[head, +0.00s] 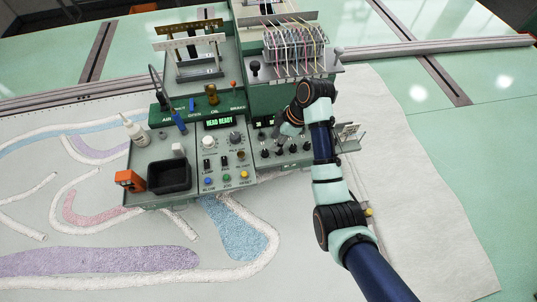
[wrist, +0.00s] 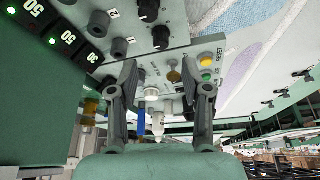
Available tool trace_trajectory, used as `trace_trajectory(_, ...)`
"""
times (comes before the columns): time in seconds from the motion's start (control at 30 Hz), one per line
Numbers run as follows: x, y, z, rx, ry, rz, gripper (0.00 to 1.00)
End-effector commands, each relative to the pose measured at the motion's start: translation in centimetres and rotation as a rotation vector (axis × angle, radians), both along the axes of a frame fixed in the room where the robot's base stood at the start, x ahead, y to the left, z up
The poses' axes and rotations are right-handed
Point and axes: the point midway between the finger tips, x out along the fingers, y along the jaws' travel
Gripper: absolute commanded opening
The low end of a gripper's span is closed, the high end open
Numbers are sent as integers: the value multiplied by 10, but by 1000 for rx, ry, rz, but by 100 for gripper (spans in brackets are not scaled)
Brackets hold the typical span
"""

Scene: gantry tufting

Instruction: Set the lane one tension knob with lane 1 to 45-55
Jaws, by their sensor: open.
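The lane panel (head: 272,163) carries a row of dark knobs (head: 293,149). Another dark knob (wrist: 120,47) is nearby. Green-lit displays (wrist: 67,38) at the left seem to read 50, 50 and perhaps 30; I cannot tell which one is lane one. My gripper (wrist: 160,72) is open and empty, with its fingers apart over the panel. In the head view my gripper (head: 286,131) is above the lane panel and hides part of it.
Left of the lane panel is a control box with a green HEAD READY screen (head: 218,122) and coloured buttons. A black bin (head: 169,176), an orange block (head: 129,180) and a white bottle (head: 134,130) sit further left. Threads and a rack (head: 294,48) rise behind my gripper.

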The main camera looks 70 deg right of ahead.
Motion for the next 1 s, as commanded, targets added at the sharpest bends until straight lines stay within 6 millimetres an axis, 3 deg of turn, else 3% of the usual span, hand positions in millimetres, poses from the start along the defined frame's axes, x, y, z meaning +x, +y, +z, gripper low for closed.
trace_trajectory(0.17, -1, 0, -4, 5, 0, 7, 48)
trace_trajectory(0.6, 24, 8, -68, 3, 1, 5, 48)
trace_trajectory(0.9, 26, 8, -73, 2, 1, 4, 48)
trace_trajectory(1.0, 26, 8, -73, 2, 1, 4, 33)
